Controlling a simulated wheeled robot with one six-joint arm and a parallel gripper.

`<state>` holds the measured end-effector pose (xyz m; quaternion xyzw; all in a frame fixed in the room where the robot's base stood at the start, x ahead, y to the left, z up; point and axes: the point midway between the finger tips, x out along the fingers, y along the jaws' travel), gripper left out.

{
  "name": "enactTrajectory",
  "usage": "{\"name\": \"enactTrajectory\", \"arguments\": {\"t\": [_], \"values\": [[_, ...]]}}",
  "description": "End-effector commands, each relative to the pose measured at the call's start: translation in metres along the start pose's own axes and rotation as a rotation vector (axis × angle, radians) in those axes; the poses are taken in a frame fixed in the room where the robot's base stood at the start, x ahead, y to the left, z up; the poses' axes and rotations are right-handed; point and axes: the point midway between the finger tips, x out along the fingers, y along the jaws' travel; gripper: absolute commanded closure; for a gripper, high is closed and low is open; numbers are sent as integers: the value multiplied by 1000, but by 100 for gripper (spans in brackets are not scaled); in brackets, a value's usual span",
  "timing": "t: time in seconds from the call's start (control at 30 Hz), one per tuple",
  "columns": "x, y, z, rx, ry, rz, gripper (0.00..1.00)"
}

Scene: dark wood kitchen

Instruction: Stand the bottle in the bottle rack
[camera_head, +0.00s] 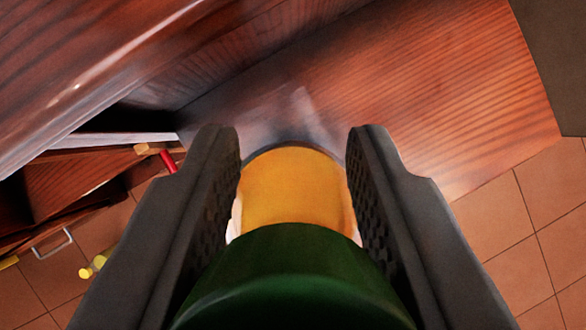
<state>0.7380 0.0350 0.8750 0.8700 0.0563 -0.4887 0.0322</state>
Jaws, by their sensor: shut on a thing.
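The bottle (295,285) fills the lower middle of the view, with a dark green part nearest me and a yellow-orange part (296,190) beyond it. My gripper (294,165) is shut on the bottle, with one dark finger on each side of it. The far end of the bottle is hidden behind the yellow-orange part. I cannot make out a bottle rack in this view.
A reddish wood panel (430,90) lies beyond the gripper. A wood surface (90,60) crosses the upper left. An open drawer or cabinet (75,185) with a red item (168,161) is at left. Tiled floor (510,235) shows at right.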

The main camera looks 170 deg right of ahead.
Motion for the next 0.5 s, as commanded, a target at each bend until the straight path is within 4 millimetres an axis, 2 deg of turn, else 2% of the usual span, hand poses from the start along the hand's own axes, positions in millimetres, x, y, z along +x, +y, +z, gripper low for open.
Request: {"name": "enactTrajectory", "arguments": {"t": [0.17, 0.2, 0.3, 0.5], "values": [[2, 0, 1, 0, 1, 0, 100], [2, 0, 1, 0, 0, 0, 64], [2, 0, 1, 0, 0, 0, 46], [2, 0, 1, 0, 0, 0, 46]]}}
